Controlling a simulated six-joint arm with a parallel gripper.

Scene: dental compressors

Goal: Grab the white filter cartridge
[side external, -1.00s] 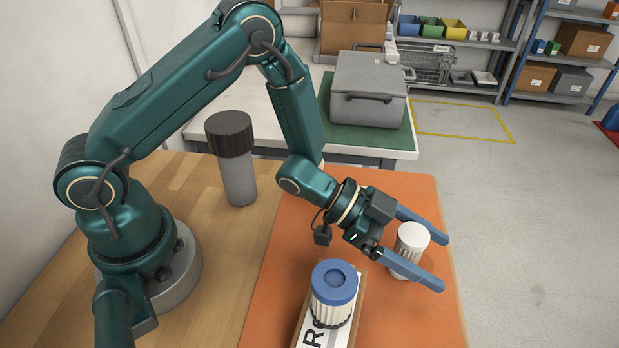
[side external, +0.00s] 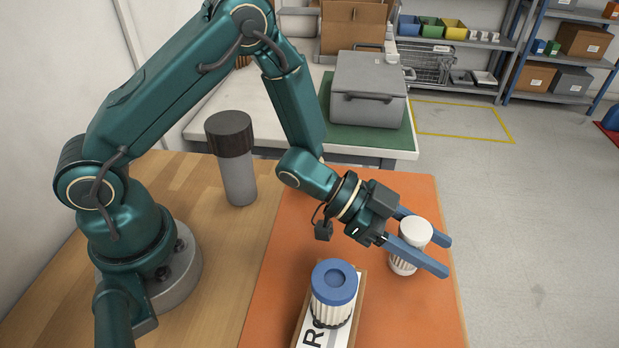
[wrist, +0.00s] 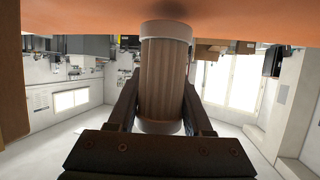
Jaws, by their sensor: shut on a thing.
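The white filter cartridge (side external: 408,250) is a small ribbed cylinder with a white cap, standing about upright over the orange mat (side external: 388,312). My gripper (side external: 424,252) has its two blue fingers closed against either side of it. In the wrist view the cartridge (wrist: 165,80) stands between the two dark fingers (wrist: 160,108). The side view does not clearly show whether its base is touching the mat.
A grey cylinder with a dark lid (side external: 238,172) stands on the wooden table near my base. The mat right of the cartridge is clear.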

